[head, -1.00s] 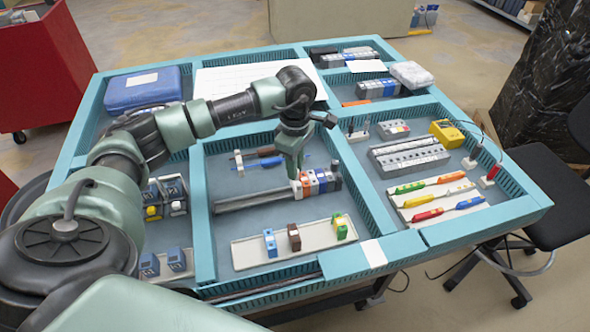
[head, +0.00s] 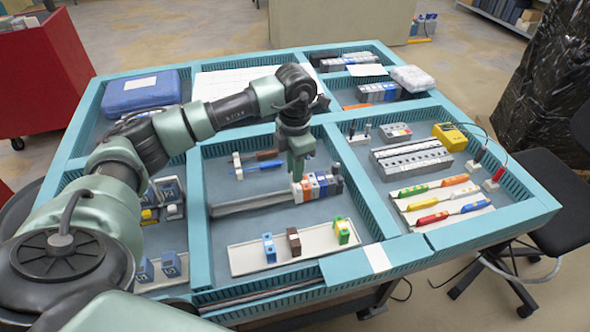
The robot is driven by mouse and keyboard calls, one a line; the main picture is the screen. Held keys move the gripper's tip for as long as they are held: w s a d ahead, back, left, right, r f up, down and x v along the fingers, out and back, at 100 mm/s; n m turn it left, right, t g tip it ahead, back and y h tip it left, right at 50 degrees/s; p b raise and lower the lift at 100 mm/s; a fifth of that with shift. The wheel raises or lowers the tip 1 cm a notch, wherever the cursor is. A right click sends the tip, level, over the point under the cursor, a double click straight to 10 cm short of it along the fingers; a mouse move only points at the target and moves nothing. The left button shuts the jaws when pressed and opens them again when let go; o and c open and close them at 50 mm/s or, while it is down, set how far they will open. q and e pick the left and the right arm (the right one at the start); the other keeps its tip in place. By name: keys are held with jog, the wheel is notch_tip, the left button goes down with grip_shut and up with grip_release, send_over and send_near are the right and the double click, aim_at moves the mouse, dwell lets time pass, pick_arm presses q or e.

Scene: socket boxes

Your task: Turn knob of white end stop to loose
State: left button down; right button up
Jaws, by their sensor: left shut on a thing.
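A short row of terminal blocks (head: 322,184) in white, orange, blue and dark grey sits on the right part of a grey rail (head: 250,203) in the middle compartment. The white end stop (head: 297,192) is at the left end of this row, next to an orange block. My left gripper (head: 297,177) points straight down over that left end and is shut on the end stop at its top. The fingertips hide the knob, so its setting cannot be told. My right gripper is not in view.
Screwdrivers (head: 267,155) lie behind the rail. A pale tray (head: 290,252) with blue, brown and green-yellow blocks lies in front. Teal dividers (head: 362,195) frame the compartments. Colourful-handled tools (head: 433,200) and a yellow meter (head: 449,137) lie to the right.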

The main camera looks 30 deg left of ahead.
pick_arm(q)
jog(key=n, duration=0.6)
jog(key=shift+w+a+r+n, duration=0.1)
jog(key=shift+r+n, duration=0.05)
jog(key=shift+n, duration=0.15)
jog(key=n, duration=0.6)
jog(key=shift+n, duration=0.3)
jog(key=c, duration=1.3)
grip_release()
jog(key=shift+c, duration=0.2)
jog(key=shift+o, duration=0.2)
